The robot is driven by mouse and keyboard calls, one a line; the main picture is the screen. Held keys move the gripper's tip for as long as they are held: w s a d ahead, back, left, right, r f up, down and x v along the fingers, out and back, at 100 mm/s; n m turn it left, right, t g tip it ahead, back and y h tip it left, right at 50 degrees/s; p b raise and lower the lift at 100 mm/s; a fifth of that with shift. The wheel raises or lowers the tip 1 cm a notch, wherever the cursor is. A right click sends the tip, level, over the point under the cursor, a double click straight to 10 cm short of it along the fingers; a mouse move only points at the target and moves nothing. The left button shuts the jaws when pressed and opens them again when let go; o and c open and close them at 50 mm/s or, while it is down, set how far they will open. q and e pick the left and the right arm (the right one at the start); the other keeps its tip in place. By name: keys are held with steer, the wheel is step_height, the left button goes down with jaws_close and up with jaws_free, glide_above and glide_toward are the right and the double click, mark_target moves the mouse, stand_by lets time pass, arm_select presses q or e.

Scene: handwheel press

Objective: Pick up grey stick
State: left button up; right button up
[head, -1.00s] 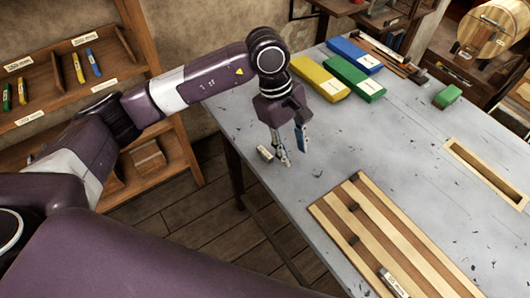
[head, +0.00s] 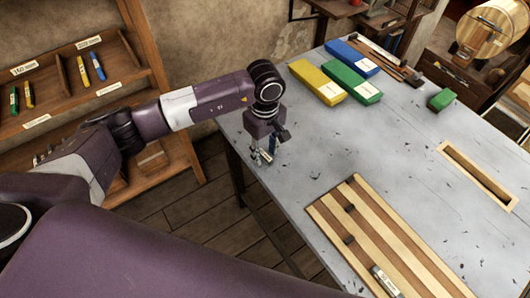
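A small grey stick (head: 265,154) with a pale label is at the left edge of the grey table. My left gripper (head: 265,156) points down over it. Its fingers are apart, one on each side of the stick, and partly hide it. Whether they touch it is too small to tell. Another grey labelled piece (head: 385,280) lies on the striped wooden board (head: 395,240) at the bottom right. My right gripper is not in view.
Yellow (head: 316,81), green (head: 352,80) and blue (head: 352,57) boxes lie at the back of the table. A small green block (head: 441,99) and a wooden-framed slot (head: 478,175) are at the right. The table's middle is clear. A wooden shelf (head: 75,70) stands at the left.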

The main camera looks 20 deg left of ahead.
arm_select(q)
steer(key=c, duration=0.8)
steer(key=shift+c, duration=0.2)
